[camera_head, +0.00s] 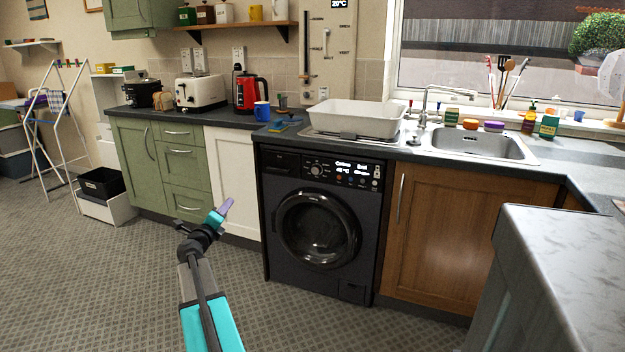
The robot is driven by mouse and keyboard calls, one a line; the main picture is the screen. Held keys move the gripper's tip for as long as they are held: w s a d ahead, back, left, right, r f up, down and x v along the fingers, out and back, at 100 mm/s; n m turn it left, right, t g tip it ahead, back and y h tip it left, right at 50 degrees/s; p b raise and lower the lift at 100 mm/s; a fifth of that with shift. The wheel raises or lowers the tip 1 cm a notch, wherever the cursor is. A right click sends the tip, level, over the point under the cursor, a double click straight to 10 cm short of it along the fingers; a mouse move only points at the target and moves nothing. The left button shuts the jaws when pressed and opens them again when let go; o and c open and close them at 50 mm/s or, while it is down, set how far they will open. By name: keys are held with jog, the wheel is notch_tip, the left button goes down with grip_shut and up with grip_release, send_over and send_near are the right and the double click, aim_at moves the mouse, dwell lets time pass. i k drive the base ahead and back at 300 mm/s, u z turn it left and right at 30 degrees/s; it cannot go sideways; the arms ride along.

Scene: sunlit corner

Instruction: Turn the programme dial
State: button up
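The black washing machine (321,272) stands under the worktop, right of the white cupboard door, with its round door shut. The programme dial (316,170) is a small round knob on its upper panel, left of a lit display (352,172). My gripper (226,207) is low over the floor, in front of the white cupboard door and left of the machine, pointing up and to the right. It is well apart from the dial. Its fingers overlap from this angle, so I cannot tell whether it is open. Nothing shows in it.
A grey counter (560,262) juts out at right.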

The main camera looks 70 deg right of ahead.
aim_at(315, 169)
jog(key=k, duration=0.5)
jog(key=z, duration=0.95)
jog(key=i, duration=1.05)
jog(key=u, duration=0.15)
